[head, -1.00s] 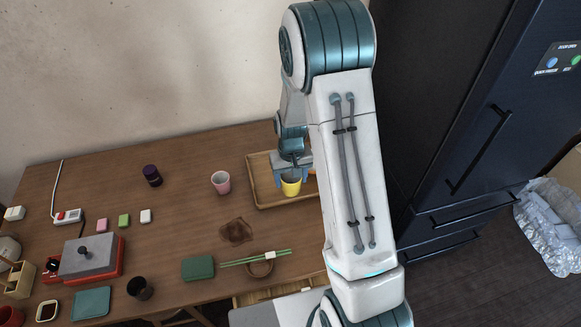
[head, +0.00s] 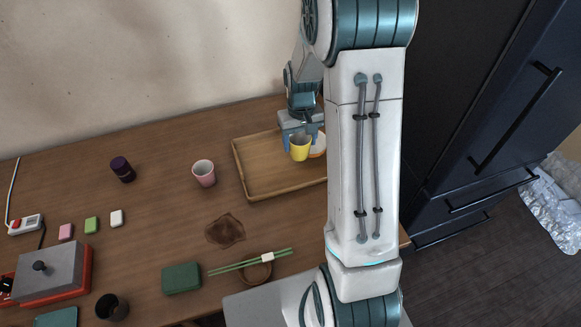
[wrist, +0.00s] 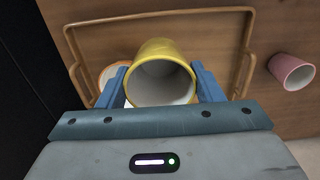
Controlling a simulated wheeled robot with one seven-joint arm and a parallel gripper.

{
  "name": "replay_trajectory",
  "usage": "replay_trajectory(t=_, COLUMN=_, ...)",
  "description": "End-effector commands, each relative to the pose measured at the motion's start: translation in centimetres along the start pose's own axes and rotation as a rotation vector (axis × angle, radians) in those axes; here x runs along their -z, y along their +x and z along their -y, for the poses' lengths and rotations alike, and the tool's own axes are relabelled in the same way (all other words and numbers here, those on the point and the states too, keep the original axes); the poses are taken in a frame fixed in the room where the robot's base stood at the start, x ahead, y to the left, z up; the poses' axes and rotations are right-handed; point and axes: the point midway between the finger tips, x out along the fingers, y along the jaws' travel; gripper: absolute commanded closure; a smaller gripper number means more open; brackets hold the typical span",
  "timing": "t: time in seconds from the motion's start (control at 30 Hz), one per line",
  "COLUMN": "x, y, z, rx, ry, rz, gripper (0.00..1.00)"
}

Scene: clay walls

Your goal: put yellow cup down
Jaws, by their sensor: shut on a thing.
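The yellow cup (head: 300,149) is held upright over the right part of the wooden tray (head: 243,178) in the head view. My gripper (head: 303,140) is shut on it. In the wrist view, the yellow cup (wrist: 163,50) sits between the two blue fingers of my gripper (wrist: 163,84), its pale open mouth facing the camera. I cannot tell for sure whether its base touches the tray.
An orange-and-white round thing (head: 318,146) is close to the cup's right, partly hidden by my arm. A pink cup (head: 204,173) stands left of the tray. The tray's left part is bare.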

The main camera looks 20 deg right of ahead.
Motion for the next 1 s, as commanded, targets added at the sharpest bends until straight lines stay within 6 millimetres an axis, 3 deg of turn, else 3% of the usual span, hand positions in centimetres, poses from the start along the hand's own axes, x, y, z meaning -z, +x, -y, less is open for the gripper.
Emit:
replay_trajectory(t=0.23, x=0.5, y=0.9, z=-0.3, rx=-0.002, ry=-0.004, rz=0.002, gripper=0.65)
replay_trajectory(t=0.73, x=7.6, y=6.4, z=5.6, rx=-0.002, ry=-0.003, rz=0.002, gripper=0.65)
replay_trajectory(t=1.0, x=8.9, y=7.6, z=6.6, rx=-0.002, ry=-0.001, rz=0.001, gripper=0.65)
